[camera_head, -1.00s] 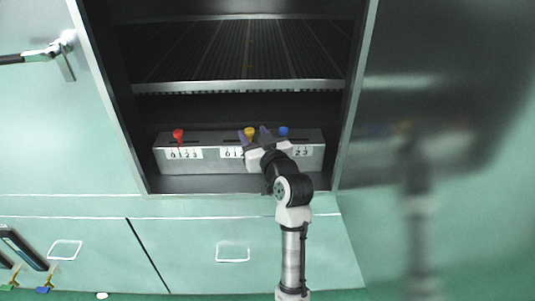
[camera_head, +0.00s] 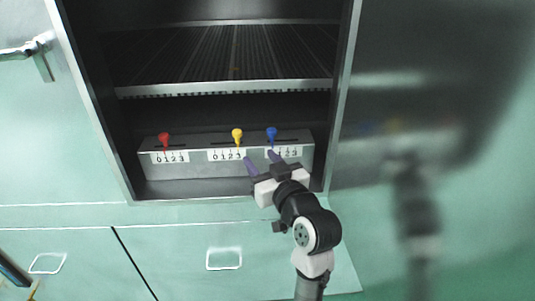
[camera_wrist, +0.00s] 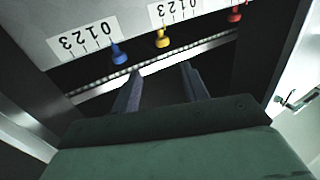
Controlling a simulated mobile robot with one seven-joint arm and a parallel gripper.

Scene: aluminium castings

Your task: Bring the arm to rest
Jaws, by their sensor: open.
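My gripper (camera_head: 263,160) is open and empty, in front of the control box (camera_head: 195,168) in the lower part of the open cabinet. Its two dark fingers show apart in the wrist view (camera_wrist: 162,84). The box has three levers: red (camera_head: 164,138) at the left, yellow (camera_head: 237,135) in the middle and blue (camera_head: 272,133) at the right. Each has a white 0-to-3 scale; my gripper partly covers the blue one's scale in the head view. The wrist view shows the blue lever (camera_wrist: 118,54), yellow lever (camera_wrist: 162,38) and red lever (camera_wrist: 234,14), all apart from the fingers.
The cabinet's metal frame (camera_head: 341,100) stands close to the right of my gripper. A grated shelf (camera_head: 230,87) is above the box. A reflective dark panel (camera_head: 430,110) is at the right. A handle (camera_head: 35,50) sticks out at the far left.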

